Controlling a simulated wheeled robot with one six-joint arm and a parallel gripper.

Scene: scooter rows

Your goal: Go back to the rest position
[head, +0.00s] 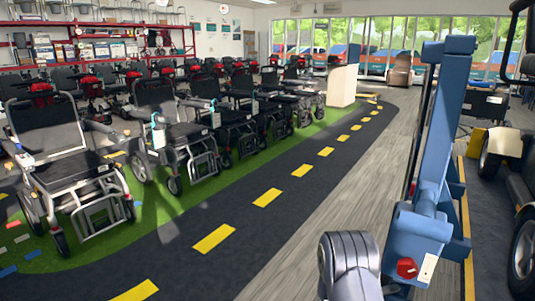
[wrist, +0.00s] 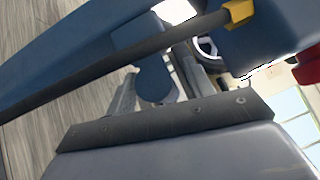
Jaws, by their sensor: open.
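My gripper (wrist: 157,65) shows in the wrist view, where two grey fingers stand apart above a dark plate with bolts. It is open, and a blue rounded part shows between or behind the fingers; I cannot tell whether they touch it. A blue upright frame (head: 450,100) stands at the right in the head view, with a red knob (head: 406,267) low on it. My grey arm link (head: 348,262) is at the bottom, left of that frame. The gripper itself is not clear in the head view.
Wheelchairs (head: 65,150) and scooters stand in rows on green flooring at the left. A dark lane with yellow dashes (head: 267,197) runs clear beside them. A wheeled vehicle (head: 522,245) is close at the far right. A white counter (head: 342,86) stands farther back.

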